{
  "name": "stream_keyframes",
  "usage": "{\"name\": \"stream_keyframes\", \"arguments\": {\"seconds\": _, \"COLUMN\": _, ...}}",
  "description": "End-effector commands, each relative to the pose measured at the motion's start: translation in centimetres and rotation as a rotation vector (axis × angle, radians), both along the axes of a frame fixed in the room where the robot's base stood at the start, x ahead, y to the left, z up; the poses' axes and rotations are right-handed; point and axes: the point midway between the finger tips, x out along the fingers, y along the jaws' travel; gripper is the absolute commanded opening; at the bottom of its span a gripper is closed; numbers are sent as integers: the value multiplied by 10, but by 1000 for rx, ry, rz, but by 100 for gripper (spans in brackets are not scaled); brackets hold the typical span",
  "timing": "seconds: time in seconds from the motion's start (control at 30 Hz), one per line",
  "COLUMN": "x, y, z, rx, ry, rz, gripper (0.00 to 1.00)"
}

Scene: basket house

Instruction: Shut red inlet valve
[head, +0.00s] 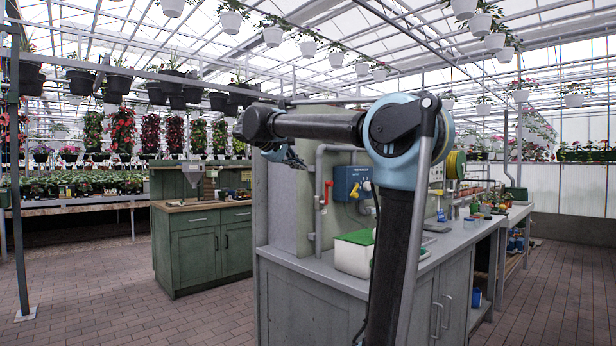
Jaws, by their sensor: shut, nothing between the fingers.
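The red inlet valve handle (328,188) is on a grey vertical pipe (319,222) in front of the grey-green panel. The handle stands roughly upright, along the pipe. My gripper (296,161) hangs at the end of my raised arm, up and left of the red handle in the picture. It is shut and empty, looks small and dark, and appears apart from the valve. I cannot tell its exact distance from the panel.
A blue box (347,182) with a yellow handle (366,186) is right of the valve. A white container with a green lid (355,238) stands on the grey bench (322,268) below. A green cabinet (205,250) stands behind left. The brick floor (190,318) at front left is clear.

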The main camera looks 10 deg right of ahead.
Motion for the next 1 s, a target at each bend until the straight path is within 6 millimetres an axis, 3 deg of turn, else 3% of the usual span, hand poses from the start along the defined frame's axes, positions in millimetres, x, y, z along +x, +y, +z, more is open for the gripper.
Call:
{"name": "stream_keyframes", "arguments": {"seconds": 0.2, "x": 20, "y": -36, "z": -16, "rx": 0, "ry": 1, "rz": -20, "gripper": 0}}
{"name": "stream_keyframes", "arguments": {"seconds": 0.5, "x": 50, "y": -75, "z": -40, "rx": 1, "ry": 1, "rz": -22, "gripper": 0}}
{"name": "stream_keyframes", "arguments": {"seconds": 0.8, "x": 72, "y": -99, "z": -57, "rx": 1, "ry": 1, "rz": -19, "gripper": 0}}
{"name": "stream_keyframes", "arguments": {"seconds": 1.0, "x": 76, "y": -103, "z": -60, "rx": 1, "ry": 1, "rz": -18, "gripper": 0}}
